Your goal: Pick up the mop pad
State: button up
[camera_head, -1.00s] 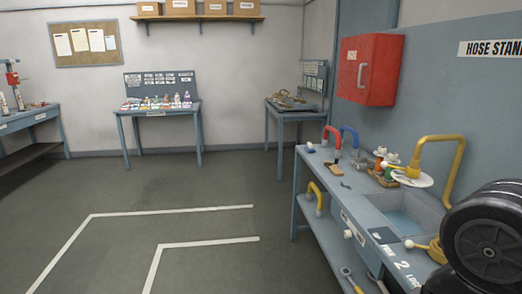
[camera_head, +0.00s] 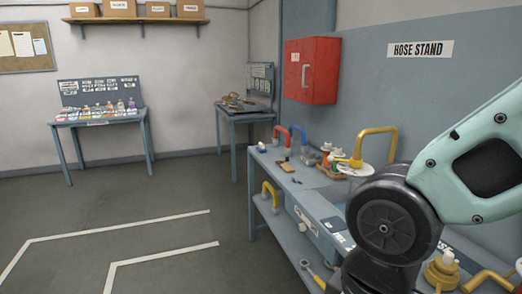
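I cannot pick out a mop pad for certain in the head view; the small items are too small to tell apart. The near workbench (camera_head: 320,205) at the right carries several small items, among them a small blue and white item (camera_head: 261,147) and a brown flat item (camera_head: 286,167). The back table (camera_head: 98,121) at the left holds a row of coloured bottles and flat items. The corner table (camera_head: 240,115) holds brownish items. My arm covers the right part of the view and hides part of the workbench. My gripper is not in view.
A red wall cabinet (camera_head: 312,70) and a hose stand sign (camera_head: 420,49) are above the workbench. A shelf with boxes (camera_head: 138,20) hangs at the back. The grey floor (camera_head: 120,215) with white lines is clear at the left and centre.

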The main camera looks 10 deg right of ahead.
aim_at(261, 148)
jog(key=i+j, duration=0.1)
jog(key=j, duration=0.55)
jog(key=i+j, duration=0.25)
jog(key=i+j+z, duration=0.1)
jog(key=i+j, duration=0.2)
jog(key=j, duration=0.15)
jog(key=i+j+z, duration=0.1)
jog(key=i+j, duration=0.15)
jog(key=j, duration=0.15)
jog(key=i+j, duration=0.25)
jog(key=j, duration=0.15)
jog(key=i+j+z, duration=0.1)
jog(key=i+j, duration=0.15)
jog(key=i, duration=0.35)
jog(key=i+j+z, duration=0.15)
jog(key=i+j, duration=0.15)
jog(key=i, duration=0.3)
jog(key=i+j+z, duration=0.1)
jog(key=i+j, duration=0.25)
jog(key=i, duration=0.25)
jog(key=i+j+z, duration=0.15)
jog(key=i+j, duration=0.25)
jog(key=i, duration=0.15)
jog(key=i+l, duration=0.7)
jog(key=l, duration=0.25)
jog(key=z, duration=0.05)
